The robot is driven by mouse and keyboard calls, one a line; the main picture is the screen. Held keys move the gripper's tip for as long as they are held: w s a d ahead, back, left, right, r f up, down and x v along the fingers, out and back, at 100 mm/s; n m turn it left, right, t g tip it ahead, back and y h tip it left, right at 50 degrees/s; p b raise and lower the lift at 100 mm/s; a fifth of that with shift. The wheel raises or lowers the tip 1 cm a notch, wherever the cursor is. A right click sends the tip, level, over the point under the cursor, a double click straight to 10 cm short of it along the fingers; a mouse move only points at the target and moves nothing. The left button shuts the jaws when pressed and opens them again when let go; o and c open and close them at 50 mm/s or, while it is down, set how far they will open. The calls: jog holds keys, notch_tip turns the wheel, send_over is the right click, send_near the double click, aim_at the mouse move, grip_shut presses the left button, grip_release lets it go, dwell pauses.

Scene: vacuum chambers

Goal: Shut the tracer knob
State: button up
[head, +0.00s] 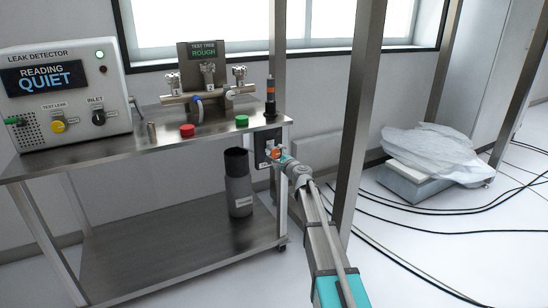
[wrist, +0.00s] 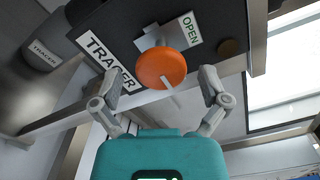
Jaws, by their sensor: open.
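The tracer knob (wrist: 161,69) is an orange round knob with a pale pointer line, on a dark panel (wrist: 120,28) labelled TRACER. A small OPEN label (wrist: 190,29) sits beside it, and the pointer's exact setting is hard to read. In the head view the knob (head: 277,153) shows small on the panel at the cart's right end. My gripper (wrist: 162,92) is open, with its two fingers on either side of the knob. In the head view my gripper (head: 285,160) is close in front of the panel and partly hides the knob.
A steel cart (head: 140,149) carries a leak detector (head: 62,92) reading QUIET, a valve manifold (head: 207,97), a red button (head: 187,131) and a green button (head: 241,121). A dark cylinder (head: 238,190) stands on its lower shelf. A metal post (head: 358,130) rises right of my arm. Cables (head: 440,222) cross the floor.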

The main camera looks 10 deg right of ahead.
dwell(0.3)
jog(key=v, duration=1.2)
dwell(0.3)
jog(key=s+a+f+n+g+y+p, duration=0.1)
jog(key=s+a+f+n+g, duration=0.35)
jog(key=s+a+n, duration=0.2)
jog(key=s+a+f+n+g+y+p, duration=0.1)
jog(key=s+a+f+n+g+p, duration=0.1)
jog(key=s+a+f+n+g, duration=0.4)
jog(key=s+d+f+n+g+h+p, duration=0.1)
jog(key=s+d+n+g+h, duration=0.25)
jog(key=s, duration=0.75)
jog(key=s+d+f+n+g+h+p, duration=0.1)
jog(key=s+d+f+n+g+h, duration=0.2)
jog(key=s, duration=0.7)
notch_tip(320, 180, up, 39)
jog(key=h+p, duration=0.1)
jog(key=p, duration=3.7)
jog(key=shift+w+d, duration=0.15)
jog(key=shift+d, duration=0.1)
